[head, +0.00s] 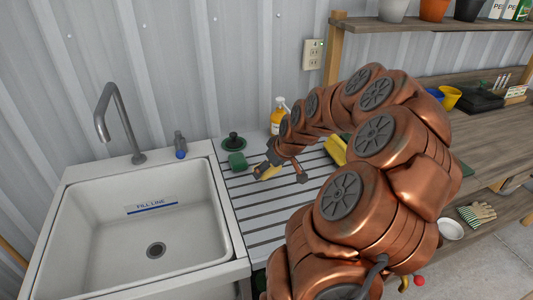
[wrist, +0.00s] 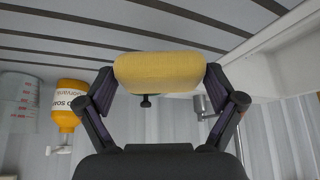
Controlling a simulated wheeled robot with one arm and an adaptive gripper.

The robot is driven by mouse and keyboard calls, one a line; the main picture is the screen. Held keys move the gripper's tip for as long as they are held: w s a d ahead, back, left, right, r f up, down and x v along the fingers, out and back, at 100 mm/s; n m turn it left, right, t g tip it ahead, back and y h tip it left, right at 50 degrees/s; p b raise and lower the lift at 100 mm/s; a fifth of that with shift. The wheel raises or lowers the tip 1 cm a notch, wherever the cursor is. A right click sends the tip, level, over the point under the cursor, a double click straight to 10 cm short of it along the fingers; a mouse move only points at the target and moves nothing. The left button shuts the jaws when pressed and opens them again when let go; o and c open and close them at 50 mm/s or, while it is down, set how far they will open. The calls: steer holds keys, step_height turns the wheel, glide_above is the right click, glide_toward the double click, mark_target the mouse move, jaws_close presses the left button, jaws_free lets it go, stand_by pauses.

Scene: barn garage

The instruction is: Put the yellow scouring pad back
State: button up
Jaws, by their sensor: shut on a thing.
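The yellow scouring pad (wrist: 172,70) is pinched between the two fingers of my gripper (wrist: 160,82) in the wrist view. In the head view my gripper (head: 262,168) is above the left part of the slatted drainboard (head: 245,205), right of the sink, with the yellow pad (head: 268,173) showing at its tip. The pad looks held clear of the slats. A green pad (head: 237,161) sits close by to the left, by a black round-based item (head: 233,141). Part of the held pad is hidden by the fingers.
The white sink (head: 150,220) with its grey faucet (head: 120,120) is at left. A soap bottle (head: 279,115) stands against the wall; it also shows in the wrist view (wrist: 68,103). Another yellow item (head: 336,150) is partly behind my arm. A wooden workbench (head: 485,145) is at right.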

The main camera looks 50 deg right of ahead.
steer(key=p, duration=0.4)
glide_above(263, 158)
steer(key=s, duration=0.2)
steer(key=shift+s+a+f, duration=0.1)
steer(key=shift+a+f, duration=0.05)
steer(key=shift+f, duration=0.3)
steer(key=shift+w+f, duration=0.15)
steer(key=shift+w, duration=0.05)
steer(key=shift+f+p, duration=0.85)
steer(key=shift+f, duration=0.4)
steer(key=shift+d+f, duration=0.2)
steer(key=shift+f, duration=0.25)
steer(key=shift+f, duration=0.2)
steer(key=o, duration=0.8)
steer(key=shift+c, duration=0.2)
steer(key=shift+r, duration=0.15)
